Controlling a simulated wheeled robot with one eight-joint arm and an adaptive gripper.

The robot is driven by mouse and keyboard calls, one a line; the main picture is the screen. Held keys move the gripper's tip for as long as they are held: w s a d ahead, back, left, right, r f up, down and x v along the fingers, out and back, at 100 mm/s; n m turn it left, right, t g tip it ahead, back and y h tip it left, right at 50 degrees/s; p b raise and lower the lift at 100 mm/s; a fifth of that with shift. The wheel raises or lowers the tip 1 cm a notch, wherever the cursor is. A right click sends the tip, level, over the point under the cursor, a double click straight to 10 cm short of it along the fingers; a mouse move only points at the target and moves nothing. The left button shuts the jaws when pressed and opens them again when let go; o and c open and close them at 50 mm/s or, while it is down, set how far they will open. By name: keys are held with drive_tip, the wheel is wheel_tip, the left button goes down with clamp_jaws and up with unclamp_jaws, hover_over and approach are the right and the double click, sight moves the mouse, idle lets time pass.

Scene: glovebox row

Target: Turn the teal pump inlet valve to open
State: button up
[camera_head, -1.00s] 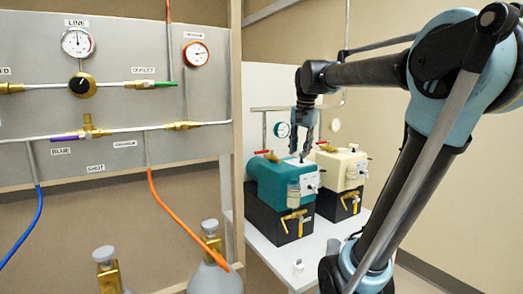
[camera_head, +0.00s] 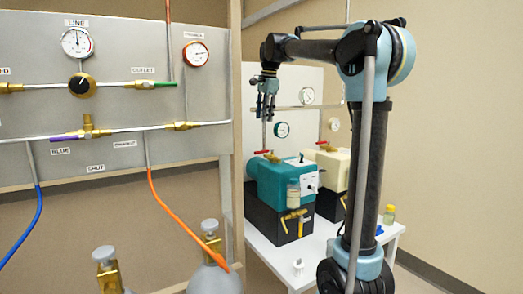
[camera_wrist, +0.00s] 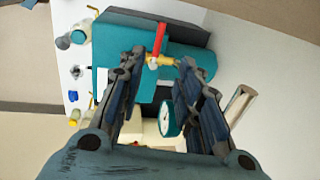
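The teal pump (camera_head: 272,182) sits on a black base on the white bench. Its inlet valve has a red lever (camera_head: 262,152) and a brass body (camera_head: 273,158) at the pump's upper left back. In the wrist view the red lever (camera_wrist: 159,40) and brass body (camera_wrist: 160,61) show near the fingertips, the lever pointing up the picture. My gripper (camera_head: 265,112) hangs above the valve, fingers down, apart from it. In the wrist view my gripper (camera_wrist: 160,65) is open and empty, one finger on each side of the valve's line. Its height above the lever is hard to judge.
A cream pump (camera_head: 333,168) with another red lever (camera_head: 322,142) stands right of the teal one. A round teal-rimmed gauge (camera_wrist: 168,117) shows between my fingers. A gas panel (camera_head: 120,95) with valves fills the left.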

sight(264, 152)
drive_tip(key=f, duration=0.5)
drive_tip(key=w+a+f, duration=0.1)
drive_tip(key=f, duration=0.4)
drive_tip(key=w+f, duration=0.1)
drive_tip(key=f, duration=0.4)
drive_tip(key=shift+w+a, duration=0.2)
drive_tip(key=shift+a, duration=0.15)
clamp_jaws()
